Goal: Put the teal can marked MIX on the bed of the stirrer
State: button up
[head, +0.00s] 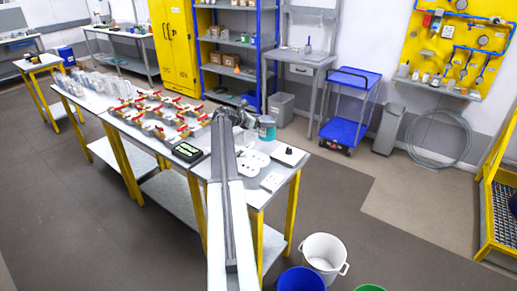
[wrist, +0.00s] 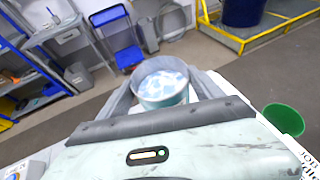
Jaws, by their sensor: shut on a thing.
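The teal can (head: 266,130) is at the far right end of the workbench, at the tip of my arm, in the head view. In the wrist view the can (wrist: 164,99) sits between the two fingers of my gripper (wrist: 165,88), which is shut on it. Its pale blue-white top faces the camera, and no MIX marking is readable. The gripper (head: 249,122) is small in the head view. A white piece with round plates (head: 256,158) lies on the bench just in front of the can. I cannot tell whether it is the stirrer.
The workbench (head: 253,190) also holds a black-and-green box (head: 187,151), a white plate with a black knob (head: 290,155) and several red-handled valves (head: 160,115). A white bucket (head: 323,255) and a blue bucket (head: 301,280) stand on the floor.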

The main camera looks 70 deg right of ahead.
aim_at(260, 135)
notch_tip(260, 135, down, 8)
jog(key=b, duration=0.6)
jog(key=shift+f+b, duration=0.1)
jog(key=shift+b, duration=0.25)
jog(key=shift+r, duration=0.2)
jog(key=shift+f, duration=0.1)
jog(key=o, duration=2.1)
